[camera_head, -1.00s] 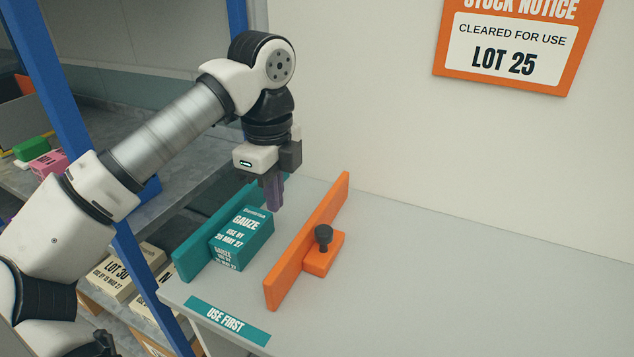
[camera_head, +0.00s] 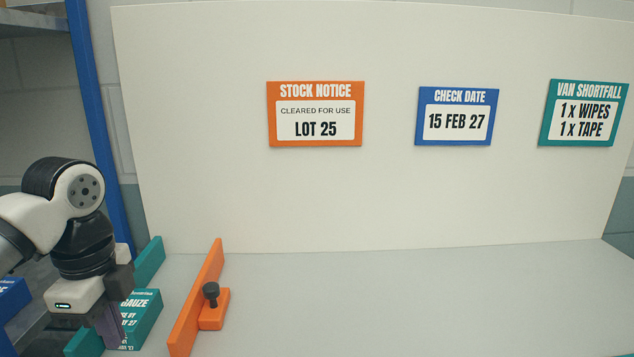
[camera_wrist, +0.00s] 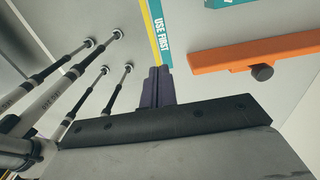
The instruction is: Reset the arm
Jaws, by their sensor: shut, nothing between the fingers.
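My gripper (camera_head: 110,325) is at the lower left of the head view, pointing down, with its dark purple fingers in front of the left part of a teal gauze box (camera_head: 146,304). In the wrist view my gripper (camera_wrist: 158,72) has its fingers together with nothing between them. The box stands on the grey worktop (camera_head: 420,300) between a teal rail (camera_head: 150,262) and an orange rail (camera_head: 196,300). The gripper hides part of the box and the teal rail.
The orange rail has a block with a dark knob (camera_head: 211,290). A blue post (camera_head: 92,120) stands at left. The back panel (camera_head: 200,190) carries several notices, including an orange one (camera_head: 315,88). A "USE FIRST" label (camera_wrist: 161,38) shows in the wrist view.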

